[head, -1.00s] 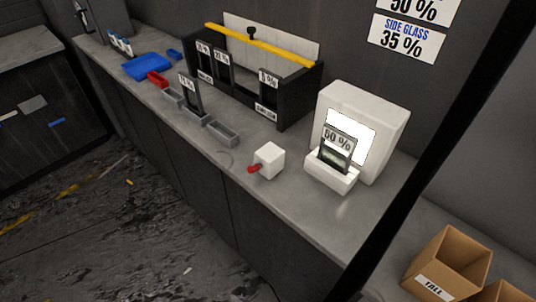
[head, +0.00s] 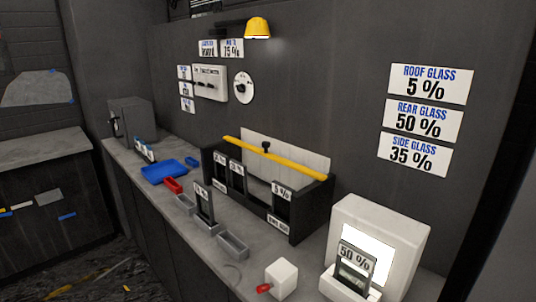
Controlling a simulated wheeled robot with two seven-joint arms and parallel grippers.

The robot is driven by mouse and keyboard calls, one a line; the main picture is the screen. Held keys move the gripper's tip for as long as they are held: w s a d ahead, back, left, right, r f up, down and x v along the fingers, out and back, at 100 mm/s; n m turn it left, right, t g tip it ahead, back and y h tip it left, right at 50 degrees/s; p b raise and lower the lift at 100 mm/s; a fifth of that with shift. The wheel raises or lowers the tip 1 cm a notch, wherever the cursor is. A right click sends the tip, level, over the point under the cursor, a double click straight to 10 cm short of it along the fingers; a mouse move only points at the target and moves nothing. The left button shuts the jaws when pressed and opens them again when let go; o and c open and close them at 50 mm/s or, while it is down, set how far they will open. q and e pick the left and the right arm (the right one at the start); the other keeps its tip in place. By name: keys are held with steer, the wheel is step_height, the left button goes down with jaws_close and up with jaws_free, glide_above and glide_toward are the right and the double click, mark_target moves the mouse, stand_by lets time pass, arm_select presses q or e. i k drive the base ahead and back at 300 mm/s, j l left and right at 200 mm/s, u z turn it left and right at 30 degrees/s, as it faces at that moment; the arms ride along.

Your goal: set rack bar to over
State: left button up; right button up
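The black rack (head: 312,213) stands on the grey counter against the wall, with a white back panel (head: 290,158). The yellow rack bar (head: 290,164) runs lengthwise along the rack's top, with a small black knob (head: 265,147) near its middle. Several dark film samples with percent labels stand in the rack, one of them labelled 5 % (head: 282,203) at the right end. Neither of my grippers shows in the head view.
A white lit box (head: 387,243) holds a 50 % sample (head: 355,267) at the right. A white cube with a red lever (head: 281,278), grey trays (head: 232,245), a red tray (head: 172,185) and a blue tray (head: 164,172) are on the counter. Signs (head: 423,118) hang above.

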mark_target(317, 175)
steer(key=i+j, duration=0.25)
steer(key=i+j+z, duration=0.1)
steer(key=i+j, duration=0.15)
steer(key=j, duration=0.2)
steer(key=i+j, duration=0.2)
steer(key=j, duration=0.15)
steer(key=i+j+z, duration=0.1)
steer(key=i+j, duration=0.15)
steer(key=j, duration=0.15)
steer(key=i+j, duration=0.2)
steer(key=j, duration=0.2)
